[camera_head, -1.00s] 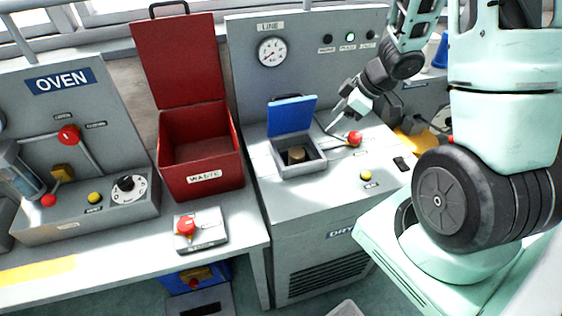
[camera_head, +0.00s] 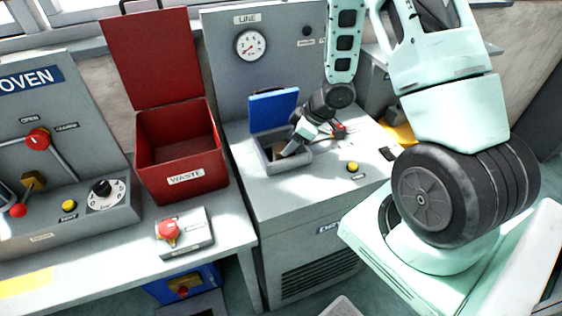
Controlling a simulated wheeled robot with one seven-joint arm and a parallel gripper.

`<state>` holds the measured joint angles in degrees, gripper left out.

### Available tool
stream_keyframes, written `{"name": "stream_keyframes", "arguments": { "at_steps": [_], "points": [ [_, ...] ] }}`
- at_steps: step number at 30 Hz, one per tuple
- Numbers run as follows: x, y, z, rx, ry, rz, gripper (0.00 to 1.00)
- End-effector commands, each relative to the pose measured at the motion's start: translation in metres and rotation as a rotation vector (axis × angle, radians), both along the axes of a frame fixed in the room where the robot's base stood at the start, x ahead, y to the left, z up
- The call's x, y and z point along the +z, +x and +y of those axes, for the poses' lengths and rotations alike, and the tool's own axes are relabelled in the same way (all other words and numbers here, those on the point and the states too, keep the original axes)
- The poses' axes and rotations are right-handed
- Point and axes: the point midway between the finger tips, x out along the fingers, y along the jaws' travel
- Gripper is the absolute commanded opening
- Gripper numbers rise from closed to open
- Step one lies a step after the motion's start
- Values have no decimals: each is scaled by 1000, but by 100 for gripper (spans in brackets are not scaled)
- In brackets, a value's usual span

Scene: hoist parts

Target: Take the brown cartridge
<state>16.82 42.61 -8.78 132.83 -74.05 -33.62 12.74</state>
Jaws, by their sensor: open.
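The brown cartridge (camera_head: 278,152) sits inside a small grey box (camera_head: 270,166) whose blue lid (camera_head: 273,109) stands open, on top of the grey machine with the gauge. Only part of the cartridge shows; my gripper covers the rest. My gripper (camera_head: 287,152) points down and left into the box from its right side, with its fingertips at the cartridge. I cannot tell whether they touch it. The jaws are open.
A red lever knob (camera_head: 339,130) is close behind my gripper, to its right. A yellow button (camera_head: 352,167) is on the machine's top. The open red waste bin (camera_head: 182,178) stands just left. An oven panel (camera_head: 60,190) is further left.

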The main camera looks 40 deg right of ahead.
Motion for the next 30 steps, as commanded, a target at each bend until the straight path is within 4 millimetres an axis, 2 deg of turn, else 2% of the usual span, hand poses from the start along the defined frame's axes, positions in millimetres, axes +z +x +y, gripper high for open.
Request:
{"name": "stream_keyframes", "arguments": {
  "at_steps": [3, 6, 16, 21, 22, 30],
  "points": [
    [-15, 8, 11, 4, 1, 3, 57],
    [-26, 12, 14, 4, 1, 2, 57],
    [-31, 16, 16, 0, 0, 0, 57],
    [-31, 16, 15, 0, 1, 1, 10],
    [-30, 16, 15, 1, 0, -1, 7],
    [-29, 16, 15, 1, 0, -1, 7]
  ]
}}
